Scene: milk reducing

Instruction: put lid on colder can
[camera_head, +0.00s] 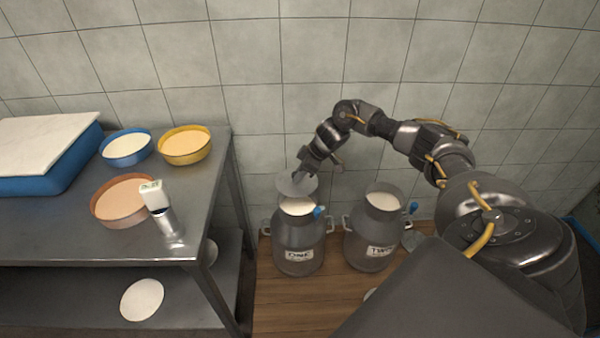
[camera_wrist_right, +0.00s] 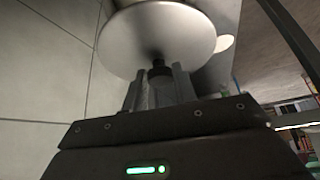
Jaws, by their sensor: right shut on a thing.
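Two grey metal milk cans stand on the wooden floor, both filled with something pale. The left can (camera_head: 298,240) has a label that seems to read ONE. The right can (camera_head: 371,243) has one that seems to read TWO. My right gripper (camera_head: 301,174) is above the left can, shut on a round metal lid (camera_head: 285,188). The lid is tilted over the left can's mouth; I cannot tell whether it touches the rim. In the right wrist view the lid (camera_wrist_right: 155,38) shows beyond the fingers (camera_wrist_right: 160,85). My left gripper is not in view.
A steel table (camera_head: 215,190) on the left holds a blue bowl (camera_head: 126,160), a yellow bowl (camera_head: 185,158), an orange bowl (camera_head: 100,207), a blue tub with a pale board (camera_head: 45,150) and a small device with a display (camera_head: 152,194).

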